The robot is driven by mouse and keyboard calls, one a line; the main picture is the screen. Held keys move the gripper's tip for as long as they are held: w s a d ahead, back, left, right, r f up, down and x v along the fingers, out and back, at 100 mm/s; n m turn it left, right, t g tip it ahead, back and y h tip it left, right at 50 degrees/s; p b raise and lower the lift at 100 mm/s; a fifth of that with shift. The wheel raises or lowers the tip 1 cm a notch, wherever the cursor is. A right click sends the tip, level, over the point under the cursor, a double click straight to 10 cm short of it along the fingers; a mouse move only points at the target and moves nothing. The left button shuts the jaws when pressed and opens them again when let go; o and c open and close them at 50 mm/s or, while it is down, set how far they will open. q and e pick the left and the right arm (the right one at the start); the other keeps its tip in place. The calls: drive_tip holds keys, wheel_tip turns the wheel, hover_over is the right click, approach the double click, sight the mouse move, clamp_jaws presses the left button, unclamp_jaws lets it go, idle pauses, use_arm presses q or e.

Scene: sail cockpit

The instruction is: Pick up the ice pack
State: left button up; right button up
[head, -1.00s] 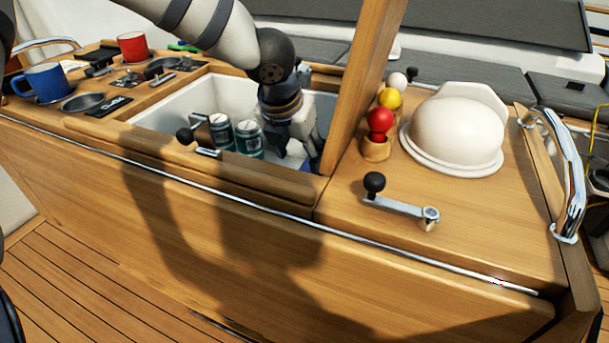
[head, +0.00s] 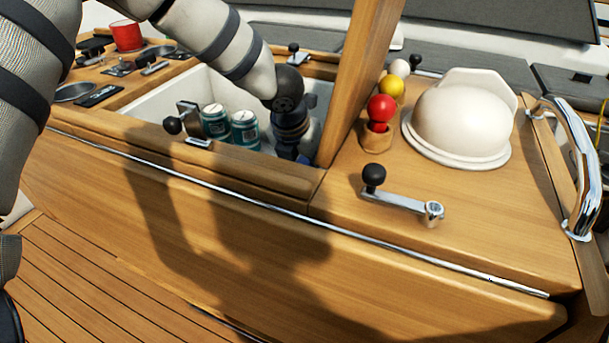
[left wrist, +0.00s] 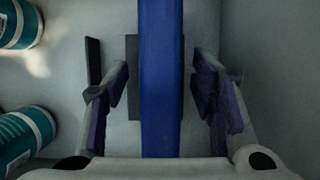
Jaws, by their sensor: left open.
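The ice pack (left wrist: 161,125) is a blue slab standing on edge, seen end-on in the middle of the left wrist view. My left gripper (left wrist: 162,88) is open, with one finger on each side of the pack and a narrow gap on both sides. In the head view my left arm reaches down into the right end of the white cool box (head: 165,104). There the wrist and the box's front wall hide the fingers and most of the pack. My right gripper is not in view.
Teal cans (head: 216,122) stand in the box left of my gripper. A latch with a black knob (head: 172,125) sits at the front rim. A wooden lid (head: 352,80) stands upright at the right. Beyond it are a winch handle (head: 395,200) and a white dome (head: 460,122).

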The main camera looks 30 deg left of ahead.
use_arm(q)
drive_tip(key=shift+f, duration=0.15)
clamp_jaws()
idle(0.4)
